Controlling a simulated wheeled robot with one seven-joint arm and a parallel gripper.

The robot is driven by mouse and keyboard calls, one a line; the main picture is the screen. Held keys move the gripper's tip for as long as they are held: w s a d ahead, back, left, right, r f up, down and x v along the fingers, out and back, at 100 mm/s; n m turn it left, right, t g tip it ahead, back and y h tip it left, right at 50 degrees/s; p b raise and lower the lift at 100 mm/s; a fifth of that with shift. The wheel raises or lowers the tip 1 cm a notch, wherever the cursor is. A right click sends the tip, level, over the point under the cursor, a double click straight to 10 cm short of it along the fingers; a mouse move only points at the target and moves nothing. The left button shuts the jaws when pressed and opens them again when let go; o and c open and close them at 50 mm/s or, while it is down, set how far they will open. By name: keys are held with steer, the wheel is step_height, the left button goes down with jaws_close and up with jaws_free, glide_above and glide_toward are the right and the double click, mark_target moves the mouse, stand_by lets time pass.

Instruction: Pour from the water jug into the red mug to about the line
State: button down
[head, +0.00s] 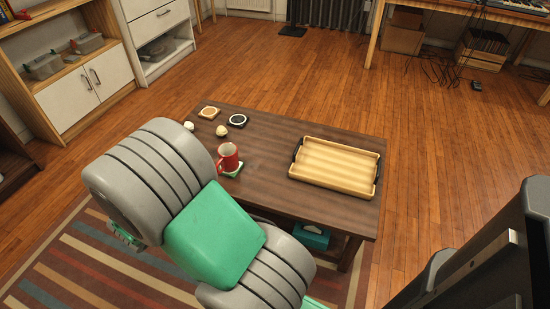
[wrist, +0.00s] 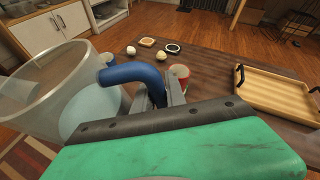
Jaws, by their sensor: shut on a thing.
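The water jug (wrist: 40,100) is a large clear vessel at the left of the wrist view, with a blue handle (wrist: 130,73). My gripper (wrist: 160,90) is shut on that handle. A pale bluish area shows inside the jug, but I cannot tell the water level. The jug is hidden in the head view, behind my arm. The red mug (head: 228,157) stands upright on a green coaster (head: 233,171) at the table's left part. In the wrist view the mug (wrist: 180,74) is just beyond my fingers, partly hidden by them. Its inside and line cannot be made out.
The dark wooden table (head: 270,192) also holds a light wooden tray (head: 335,162) with dark handles at right. Two round-topped coasters (head: 209,112) (head: 237,120) and two small pale balls (head: 221,130) (head: 189,126) lie beyond the mug. A teal box (head: 312,237) sits below the tabletop.

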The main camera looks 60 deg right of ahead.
steer(key=s+d+f+m+g+b, duration=0.1)
steer(key=s+d+m+g, duration=0.1)
steer(key=s+d, duration=0.5)
steer(key=s+d+f+m+g+h+b, duration=0.1)
steer(key=s+d+f+m+g, duration=0.1)
steer(key=s+d+m, duration=0.2)
steer(key=s+d+f+m+g+b, duration=0.1)
steer(key=s+d+f+m+g, duration=0.1)
steer(key=s+d, duration=0.8)
steer(key=shift+s+d+f+m+g+h, duration=0.2)
steer(key=shift+d+m+g+h, duration=0.3)
steer(key=shift+m, duration=0.3)
